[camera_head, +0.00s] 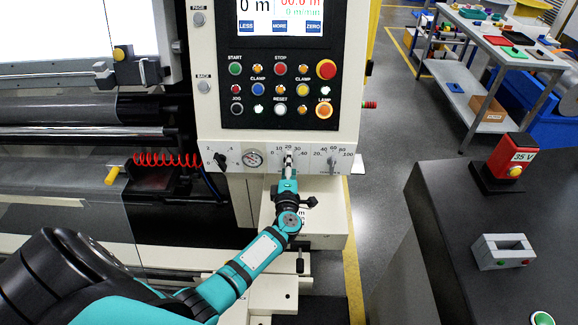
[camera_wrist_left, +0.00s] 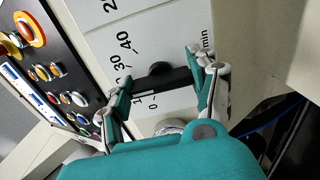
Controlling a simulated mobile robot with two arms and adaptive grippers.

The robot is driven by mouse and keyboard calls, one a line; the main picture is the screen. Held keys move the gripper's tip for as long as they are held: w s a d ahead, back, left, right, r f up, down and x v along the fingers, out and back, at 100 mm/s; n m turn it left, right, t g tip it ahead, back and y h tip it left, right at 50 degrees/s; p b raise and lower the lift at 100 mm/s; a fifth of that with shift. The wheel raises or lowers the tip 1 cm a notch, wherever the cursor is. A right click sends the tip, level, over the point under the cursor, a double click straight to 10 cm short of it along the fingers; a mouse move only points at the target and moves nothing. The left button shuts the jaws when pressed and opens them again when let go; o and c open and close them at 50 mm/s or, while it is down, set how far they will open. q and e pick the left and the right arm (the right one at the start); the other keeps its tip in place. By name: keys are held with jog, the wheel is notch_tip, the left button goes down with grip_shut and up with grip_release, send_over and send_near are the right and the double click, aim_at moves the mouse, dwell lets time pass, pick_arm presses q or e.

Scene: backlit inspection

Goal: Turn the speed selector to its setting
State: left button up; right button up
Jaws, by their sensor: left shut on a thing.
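The speed selector is a black bar knob (camera_wrist_left: 158,78) on a pale panel, with a number scale and "min" lettering around it. In the head view the selector (camera_head: 289,154) sits below the button panel, mostly behind my gripper. My left gripper (camera_wrist_left: 160,68) is shut on the knob, one finger at each end of the bar. In the head view the left gripper (camera_head: 288,168) reaches up to it from below. The bar's left end lies between the 10 and 30 marks. The finger there hides the exact mark. My right gripper is not in view.
A second knob (camera_head: 220,159) and a round gauge (camera_head: 253,159) are to the left; another knob (camera_head: 332,161) is to the right. The button panel (camera_head: 281,90) is above.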

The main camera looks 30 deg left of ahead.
pick_arm(q)
jog(key=o, duration=0.9)
jog(key=shift+s+f, duration=0.1)
jog(key=shift+f, duration=0.1)
jog(key=shift+o, duration=1.4)
jog(key=shift+r, duration=0.1)
jog(key=shift+d, duration=0.1)
jog(key=v, duration=1.2)
